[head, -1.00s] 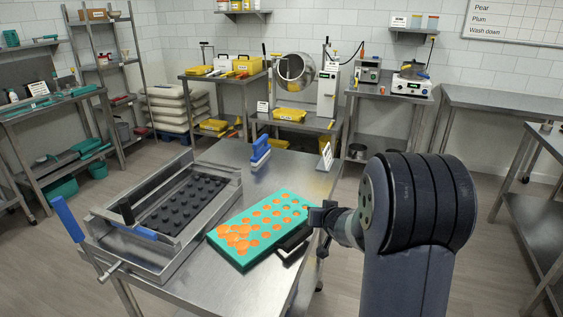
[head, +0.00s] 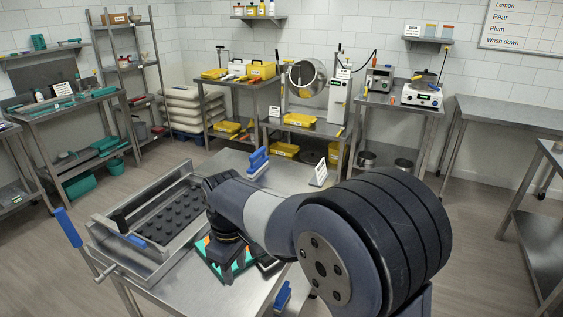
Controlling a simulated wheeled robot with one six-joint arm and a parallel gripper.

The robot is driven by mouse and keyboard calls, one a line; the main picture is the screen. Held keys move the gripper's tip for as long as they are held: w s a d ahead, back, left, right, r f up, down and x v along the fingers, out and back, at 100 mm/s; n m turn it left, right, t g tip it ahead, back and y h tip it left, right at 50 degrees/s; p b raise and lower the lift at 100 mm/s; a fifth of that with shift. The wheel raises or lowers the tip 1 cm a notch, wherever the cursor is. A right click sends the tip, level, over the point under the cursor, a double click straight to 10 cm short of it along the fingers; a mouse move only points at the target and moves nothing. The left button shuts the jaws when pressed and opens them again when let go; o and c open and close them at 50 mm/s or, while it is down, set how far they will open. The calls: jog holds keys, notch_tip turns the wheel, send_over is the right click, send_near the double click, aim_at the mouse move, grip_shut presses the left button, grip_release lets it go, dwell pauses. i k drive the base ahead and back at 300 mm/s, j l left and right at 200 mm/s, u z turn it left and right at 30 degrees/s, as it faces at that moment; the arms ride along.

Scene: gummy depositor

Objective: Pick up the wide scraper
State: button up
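I cannot be sure which tool is the wide scraper. A blue-handled tool (head: 258,163) with a wide, pale lower edge stands at the back of the steel table (head: 300,178). Another blue piece (head: 282,296) shows at the table's front right edge, partly hidden by my arm. My gripper (head: 228,262) points down over the teal tray (head: 212,268) with orange spots, near the depositor. My wrist hides most of the tray and the fingertips. I cannot see whether the gripper holds anything.
The steel depositor frame (head: 185,240) with its black studded plate (head: 165,212) stands left of my gripper. A blue lever (head: 68,228) sticks up at its front left corner. A small white sign (head: 319,173) stands at the table's back right.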

aim_at(255, 168)
jog(key=i+l+z, duration=0.4)
jog(key=i+l, duration=0.25)
jog(key=i+l+z, duration=0.4)
jog(key=i+l, duration=0.2)
jog(key=i, duration=0.15)
jog(key=i+l, duration=0.1)
jog(key=i, duration=0.7)
jog(key=i+l+z, duration=0.1)
jog(key=i, duration=0.7)
jog(key=i+j+u, duration=0.1)
jog(key=i+u, duration=0.4)
jog(key=i+l+u, duration=0.1)
jog(key=i+u, duration=0.4)
jog(key=i+l+u, duration=0.25)
jog(key=u, duration=0.2)
jog(key=i+j+u, duration=0.1)
jog(key=u, duration=0.35)
jog(key=i+u, duration=0.3)
jog(key=u, duration=0.15)
jog(key=i+u, duration=0.2)
jog(key=u, duration=0.25)
jog(key=i+l+u, duration=0.15)
jog(key=u, duration=0.3)
jog(key=i+j+u, duration=0.15)
jog(key=i+u, duration=0.15)
jog(key=i, duration=0.15)
jog(key=i+u, duration=0.35)
jog(key=i, duration=0.1)
